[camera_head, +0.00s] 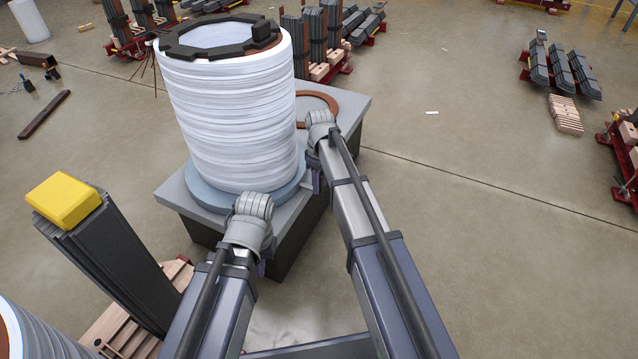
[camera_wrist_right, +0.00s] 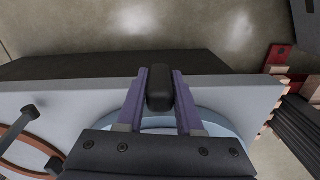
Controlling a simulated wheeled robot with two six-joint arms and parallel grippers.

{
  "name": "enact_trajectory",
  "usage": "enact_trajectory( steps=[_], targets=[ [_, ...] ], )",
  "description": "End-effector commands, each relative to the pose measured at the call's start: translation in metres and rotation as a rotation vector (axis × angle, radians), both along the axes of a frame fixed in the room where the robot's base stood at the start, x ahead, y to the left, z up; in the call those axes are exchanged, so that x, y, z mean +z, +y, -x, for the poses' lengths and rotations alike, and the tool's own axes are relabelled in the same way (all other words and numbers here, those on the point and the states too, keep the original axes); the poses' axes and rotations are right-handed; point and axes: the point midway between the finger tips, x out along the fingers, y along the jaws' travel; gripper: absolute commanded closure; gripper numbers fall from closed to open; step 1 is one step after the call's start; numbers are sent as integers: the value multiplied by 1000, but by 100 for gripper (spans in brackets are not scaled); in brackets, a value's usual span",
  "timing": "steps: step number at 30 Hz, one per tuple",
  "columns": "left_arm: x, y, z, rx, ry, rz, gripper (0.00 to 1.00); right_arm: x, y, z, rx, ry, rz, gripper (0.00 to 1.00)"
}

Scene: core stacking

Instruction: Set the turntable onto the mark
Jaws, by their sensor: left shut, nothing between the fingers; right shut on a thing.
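A brown ring (camera_head: 330,103), which looks like the mark, lies on the block's top behind the stack, partly hidden. My right gripper (camera_head: 317,182) is at the block's right side. In the right wrist view, its purple fingers (camera_wrist_right: 160,92) are shut on a black handle (camera_wrist_right: 160,88) beside the blue disc (camera_wrist_right: 212,119). My left gripper (camera_head: 262,266) is shut and empty at the block's near side, mostly hidden by its wrist.
A dark frame (camera_head: 207,50) sits on top of the white stack. A dark laminated column with a yellow block (camera_head: 64,200) stands at left front. Red racks and dark stacks (camera_head: 560,70) stand at the back. Open floor (camera_head: 480,160) lies to the right.

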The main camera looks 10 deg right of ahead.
Motion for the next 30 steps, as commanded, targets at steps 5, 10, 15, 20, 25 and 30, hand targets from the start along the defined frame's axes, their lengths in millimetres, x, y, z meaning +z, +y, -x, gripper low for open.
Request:
enact_trajectory(
  steps=[5,10,15,20,25,30],
  targets=[
    [0,0,0,0,0,0,100,0,-1,-1,-6,-3,0,64],
    [0,0,0,0,0,0,100,0,0,-1,-4,-2,1,45],
    [0,0,0,0,0,0,100,0,0,-1,-2,-1,0,38],
    [0,0,0,0,0,0,100,0,0,0,-2,-1,0,38],
    [7,0,0,0,0,0,100,7,0,0,-1,-1,0,38],
    [23,0,0,0,1,0,100,23,0,0,-1,-1,0,38]
  ],
)
